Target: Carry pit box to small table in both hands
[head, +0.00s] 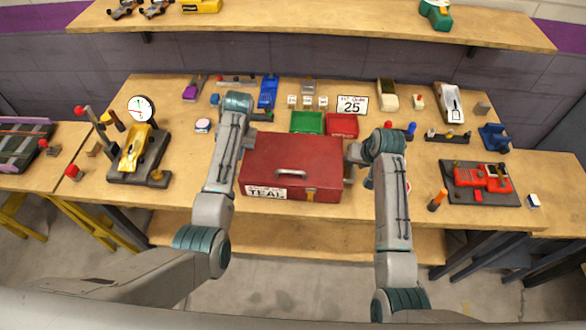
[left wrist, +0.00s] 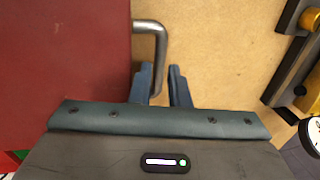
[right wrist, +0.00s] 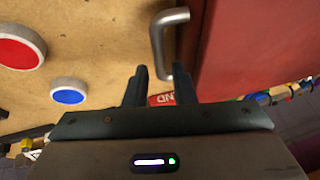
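The pit box (head: 295,160) is a closed red case with a top handle and a white label on its front, standing on the main workbench. My left gripper (head: 246,143) is at its left side. In the left wrist view its open fingers (left wrist: 160,85) straddle a grey side handle (left wrist: 160,50) of the red box (left wrist: 65,50). My right gripper (head: 351,152) is at the right side. Neither gripper is visibly closed on a handle. I cannot tell which side surface is the small table.
Green (head: 306,122) and red (head: 342,125) bins sit behind the box. A yellow car on a dark stand (head: 135,150) is left, a red car on a dark plate (head: 482,178) right. Lower surfaces flank the bench at left (head: 70,160) and right (head: 560,205).

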